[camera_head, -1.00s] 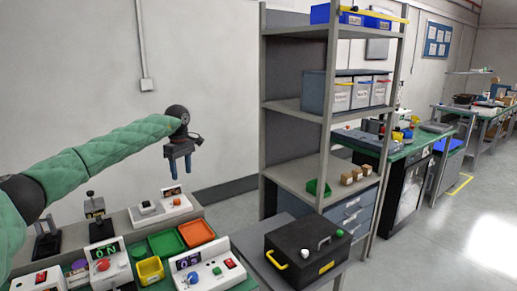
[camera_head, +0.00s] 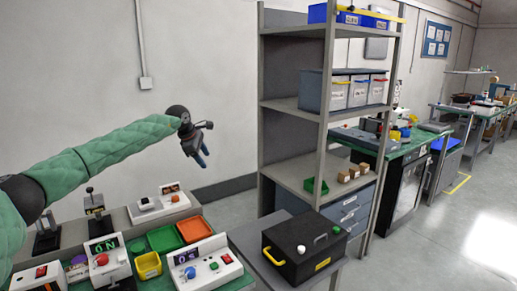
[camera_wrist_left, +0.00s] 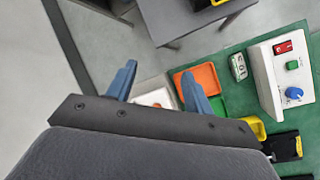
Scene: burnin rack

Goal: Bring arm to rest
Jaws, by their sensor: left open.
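My left gripper (camera_head: 202,157) hangs at the end of my green-sleeved left arm, in the air above the back of the workbench in the head view. In the left wrist view the blue fingers (camera_wrist_left: 158,92) also show spread and empty, with the bench far below. My right gripper is in neither view.
The bench below holds a green tray (camera_head: 164,240), an orange tray (camera_head: 194,229), a yellow bin (camera_head: 148,266) and several white control boxes. A black case (camera_head: 300,245) stands right of it. A grey shelf rack (camera_head: 295,105) rises to the gripper's right.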

